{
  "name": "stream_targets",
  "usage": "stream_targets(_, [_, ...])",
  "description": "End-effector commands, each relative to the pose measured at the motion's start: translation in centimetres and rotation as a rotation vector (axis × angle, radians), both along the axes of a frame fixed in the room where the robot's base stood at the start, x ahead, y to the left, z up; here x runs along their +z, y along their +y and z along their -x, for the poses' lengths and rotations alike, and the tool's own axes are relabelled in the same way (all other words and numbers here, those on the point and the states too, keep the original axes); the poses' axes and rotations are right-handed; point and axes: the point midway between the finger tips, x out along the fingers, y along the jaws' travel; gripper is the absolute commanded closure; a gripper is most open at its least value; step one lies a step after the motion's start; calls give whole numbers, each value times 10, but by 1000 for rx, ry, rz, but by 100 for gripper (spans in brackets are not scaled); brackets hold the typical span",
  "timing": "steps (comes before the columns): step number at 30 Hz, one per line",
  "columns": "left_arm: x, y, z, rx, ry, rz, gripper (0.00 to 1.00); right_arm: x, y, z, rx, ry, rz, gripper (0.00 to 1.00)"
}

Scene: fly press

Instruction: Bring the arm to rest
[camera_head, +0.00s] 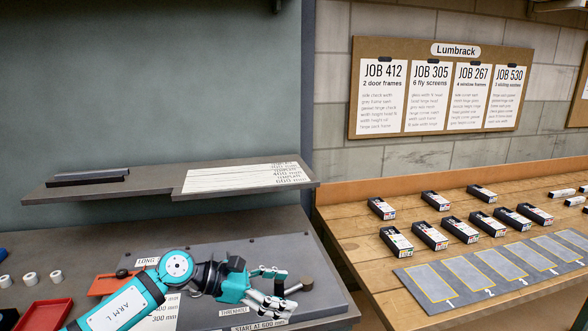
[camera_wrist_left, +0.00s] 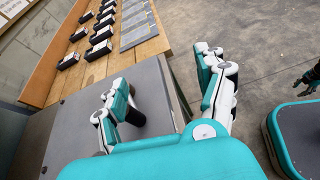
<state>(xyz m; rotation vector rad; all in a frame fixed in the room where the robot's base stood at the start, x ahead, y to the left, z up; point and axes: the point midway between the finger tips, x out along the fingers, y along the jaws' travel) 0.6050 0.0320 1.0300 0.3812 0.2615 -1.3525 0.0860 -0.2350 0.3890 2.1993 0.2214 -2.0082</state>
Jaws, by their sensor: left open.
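My left arm (camera_head: 125,305), teal and white and marked "ARM L", reaches in from the lower left in the head view. It is stretched low over the grey bench (camera_head: 225,225). My left gripper (camera_head: 280,291) is open and empty near the bench's right front part. Its two fingers are spread apart in the left wrist view (camera_wrist_left: 165,92), with nothing between them. A dark jointed part at the right edge of the wrist view may be my right gripper (camera_wrist_left: 311,78); it is cut off.
A grey shelf (camera_head: 150,189) overhangs the bench. Red trays (camera_head: 42,313) and white rolls (camera_head: 30,278) lie at left. A wooden bench (camera_head: 370,268) at right holds several black boxes and a numbered grey mat (camera_head: 412,279).

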Motion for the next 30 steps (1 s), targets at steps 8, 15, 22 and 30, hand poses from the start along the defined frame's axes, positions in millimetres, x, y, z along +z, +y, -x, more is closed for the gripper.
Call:
stream_targets(8, [62, -28, 21, 455, 583, 998, 28, 0, 0, 0, 0, 0, 0, 60])
stream_targets(15, [-13, 81, 36, 1042, 1255, 1714, 28, 0, 0, 0, 0, 0, 0, 60])
stream_targets(22, [-134, 152, 133, -1590, -1648, -2035, 28, 0, 0, 0, 0, 0, 0, 60])
stream_targets(30, [-195, 171, 240, -1507, -1327, -1582, 28, 0, 0, 0, 0, 0, 0, 60])
